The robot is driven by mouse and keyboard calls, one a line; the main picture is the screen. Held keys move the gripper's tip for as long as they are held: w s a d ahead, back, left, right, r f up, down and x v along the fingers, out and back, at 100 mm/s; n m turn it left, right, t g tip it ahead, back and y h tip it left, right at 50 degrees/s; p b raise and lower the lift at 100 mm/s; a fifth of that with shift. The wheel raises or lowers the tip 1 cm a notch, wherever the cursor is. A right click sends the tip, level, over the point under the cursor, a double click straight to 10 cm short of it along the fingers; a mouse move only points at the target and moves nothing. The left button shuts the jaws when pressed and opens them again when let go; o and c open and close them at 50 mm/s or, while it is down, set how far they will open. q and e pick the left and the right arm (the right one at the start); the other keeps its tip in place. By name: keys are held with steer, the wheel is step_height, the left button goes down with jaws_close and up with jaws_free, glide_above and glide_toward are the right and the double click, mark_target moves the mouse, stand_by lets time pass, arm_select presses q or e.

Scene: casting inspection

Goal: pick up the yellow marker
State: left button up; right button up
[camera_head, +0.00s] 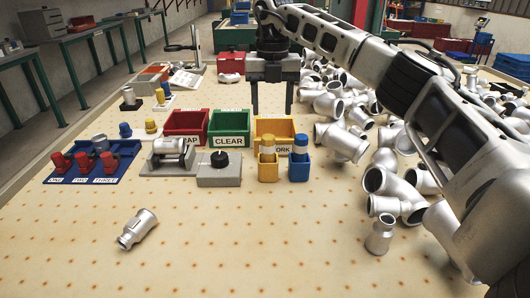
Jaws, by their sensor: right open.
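A yellow holder (268,171) stands on the table in front of the bins, with a marker (268,142) with a yellow top upright in it. Beside it on the right is a blue holder (299,171) with a blue-topped marker (300,142). My right gripper (272,110) is open and empty, with its fingers pointing down. In the picture it is above the yellow holder, over the orange bin, apart from the markers. My left gripper is not in view.
Red (186,122), green (230,122) and orange (282,127) bins stand behind the holders. Grey fixtures (219,176) and a blue tray (66,176) are to the left. Metal castings (342,140) crowd the right. One casting (137,229) lies in front; the front middle is clear.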

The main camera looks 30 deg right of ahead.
mark_target(268, 137)
step_height(268, 137, down, 6)
steer(key=shift+r, duration=0.2)
steer(key=shift+w+a+f, duration=0.1)
steer(key=shift+a+f, duration=0.05)
steer(key=shift+f, duration=1.2)
steer(key=shift+w+a+f, duration=0.1)
steer(key=shift+a+f, duration=0.05)
steer(key=shift+f, duration=1.2)
steer(key=shift+c, duration=0.2)
steer(key=c, duration=1)
